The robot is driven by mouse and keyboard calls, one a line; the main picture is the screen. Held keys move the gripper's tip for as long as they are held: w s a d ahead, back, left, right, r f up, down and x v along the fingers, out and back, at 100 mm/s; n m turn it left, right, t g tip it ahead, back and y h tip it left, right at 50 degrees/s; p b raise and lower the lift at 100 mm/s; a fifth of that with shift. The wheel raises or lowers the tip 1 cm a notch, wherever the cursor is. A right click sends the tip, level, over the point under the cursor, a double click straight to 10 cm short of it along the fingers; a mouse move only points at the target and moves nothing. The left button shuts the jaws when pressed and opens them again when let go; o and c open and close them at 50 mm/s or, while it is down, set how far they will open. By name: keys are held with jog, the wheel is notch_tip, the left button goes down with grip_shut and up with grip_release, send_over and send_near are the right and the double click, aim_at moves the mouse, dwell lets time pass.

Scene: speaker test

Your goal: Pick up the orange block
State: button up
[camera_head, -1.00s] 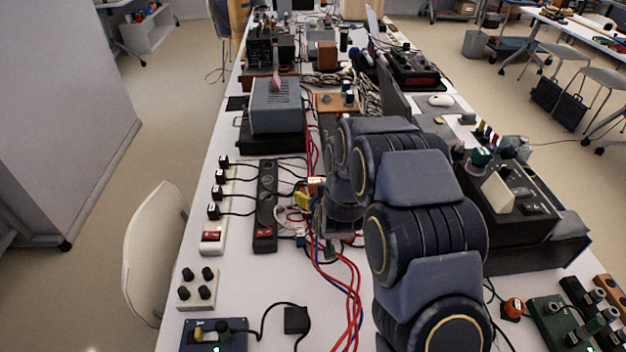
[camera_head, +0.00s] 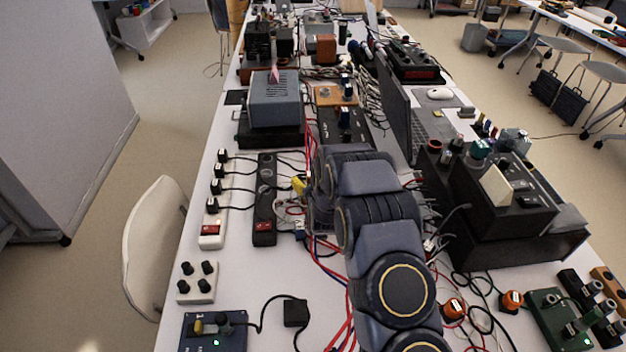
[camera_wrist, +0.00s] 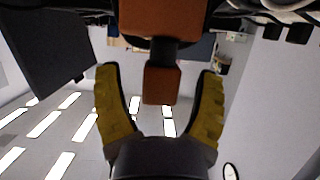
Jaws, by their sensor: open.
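In the wrist view an orange-brown block (camera_wrist: 161,18) fills the top middle, cut off by the frame edge. A dark neck joins it visually to a smaller orange piece (camera_wrist: 161,85) lower down; I cannot tell whether they are one object. My gripper (camera_wrist: 159,72) is open, its two yellow fingers on either side of the smaller piece with visible gaps. In the head view a yellow finger (camera_head: 298,186) shows left of my arm. My arm hides most of the gripper, and I cannot make out the block there.
A black power strip (camera_head: 264,200) and a white one (camera_head: 212,226) lie left of my gripper. Red and blue cables run beneath it. A grey box (camera_head: 276,105) stands behind; an open laptop (camera_head: 395,105) and a black device (camera_head: 505,200) stand right.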

jog(key=shift+x, duration=1.3)
grip_shut()
jog(key=shift+r, duration=0.1)
